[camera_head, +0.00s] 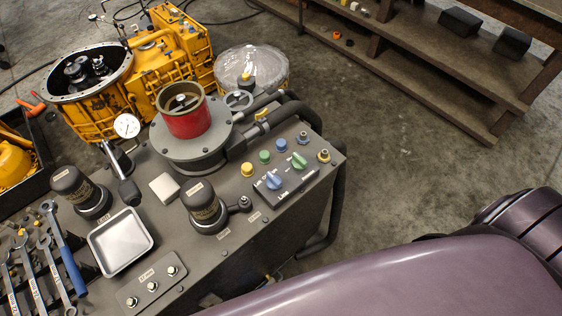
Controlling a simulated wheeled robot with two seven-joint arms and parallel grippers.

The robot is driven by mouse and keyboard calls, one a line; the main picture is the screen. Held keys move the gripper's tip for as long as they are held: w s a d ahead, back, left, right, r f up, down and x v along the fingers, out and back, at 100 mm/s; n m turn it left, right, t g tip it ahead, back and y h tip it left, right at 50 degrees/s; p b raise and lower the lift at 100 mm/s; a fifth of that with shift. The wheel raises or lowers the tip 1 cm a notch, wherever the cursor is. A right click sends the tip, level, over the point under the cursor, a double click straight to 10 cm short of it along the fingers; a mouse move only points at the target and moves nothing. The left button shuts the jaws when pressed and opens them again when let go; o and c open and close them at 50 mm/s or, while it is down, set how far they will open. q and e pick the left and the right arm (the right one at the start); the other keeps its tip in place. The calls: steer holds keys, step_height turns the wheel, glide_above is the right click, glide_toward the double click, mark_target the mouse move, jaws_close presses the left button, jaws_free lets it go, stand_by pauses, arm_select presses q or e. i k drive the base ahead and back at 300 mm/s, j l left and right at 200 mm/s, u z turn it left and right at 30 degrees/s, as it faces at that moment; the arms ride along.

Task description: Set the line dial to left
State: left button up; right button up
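A small control panel (287,182) sits on the right part of the dark grey bench top. It carries a blue dial (273,180) and a green dial (299,160), each with a raised grip bar. White lettering lies beside them, too small to read surely, so I cannot tell which dial is the line dial. The blue dial's bar looks tilted, and I cannot tell which end is its pointer. Neither of my grippers shows, and nothing touches the dials.
Yellow, green and blue buttons (265,156) stand beside the panel. A black-capped cylinder (205,208) and a red cylinder (186,117) rise to the left. A thick dark rail (339,185) runs along the right edge. A large purple link of mine crosses the lower right.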

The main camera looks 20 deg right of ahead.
mark_target(273, 181)
steer(key=l+u, duration=0.3)
steer(key=l, duration=0.45)
steer(key=l+u, duration=0.3)
steer(key=l, duration=0.4)
